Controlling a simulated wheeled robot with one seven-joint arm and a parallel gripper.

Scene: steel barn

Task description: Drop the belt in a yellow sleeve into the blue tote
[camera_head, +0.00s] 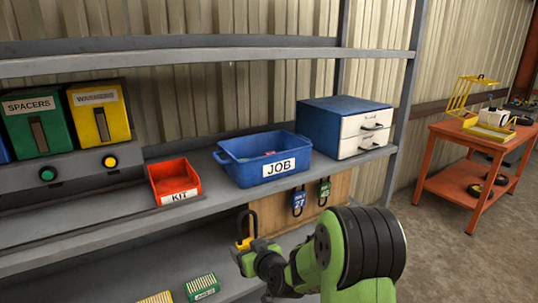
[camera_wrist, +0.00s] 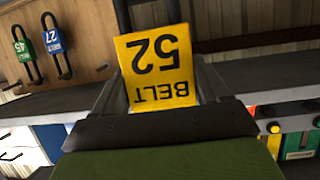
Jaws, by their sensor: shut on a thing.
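The belt in a yellow sleeve (camera_wrist: 155,62), marked BELT 52, is between the fingers of my gripper (camera_wrist: 160,100) in the wrist view, its label upside down. In the head view the yellow sleeve (camera_head: 244,243) and a dark loop above it show at the tip of my gripper (camera_head: 250,250), in front of and below the shelf edge. My gripper is shut on it. The blue tote (camera_head: 230,172), labelled JOB, stands on the shelf above and beyond my gripper. Something red and pale lies inside the tote.
A red KIT bin (camera_head: 172,181) stands left of the tote, and a blue drawer cabinet (camera_head: 345,115) right of it. Belts in blue (camera_head: 298,201) and green (camera_head: 324,190) sleeves hang on a wooden board (camera_head: 272,212) below. An upper shelf beam (camera_head: 200,60) crosses above the tote.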

